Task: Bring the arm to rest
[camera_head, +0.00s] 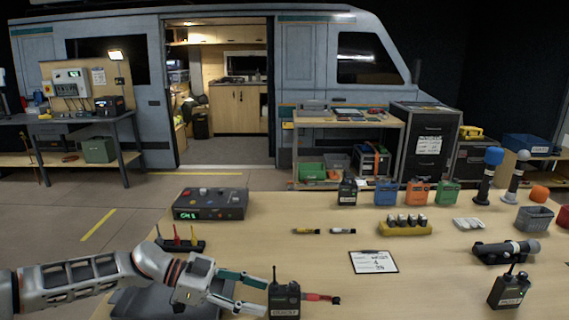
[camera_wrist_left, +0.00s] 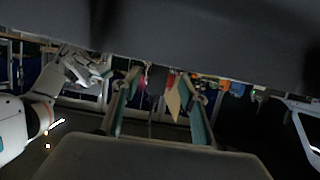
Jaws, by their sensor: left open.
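My left arm comes in from the left of the head view, low over the near left of the table. Its left gripper (camera_head: 262,296) is open, with teal pads on its fingers. In the left wrist view the two fingers of this gripper (camera_wrist_left: 160,88) stand apart, with nothing held between them. A black walkie-talkie (camera_head: 284,301) with a label stands close by the fingertips in the head view; I cannot tell whether they touch. My right gripper is not seen in the head view.
The wooden table (camera_head: 300,265) holds a control box (camera_head: 210,204), a stand with coloured pins (camera_head: 181,244), a clipboard (camera_head: 373,262), a yellow battery tray (camera_head: 405,229), a microphone (camera_head: 505,250) and another walkie-talkie (camera_head: 509,290). The table's middle is fairly clear. A van stands behind.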

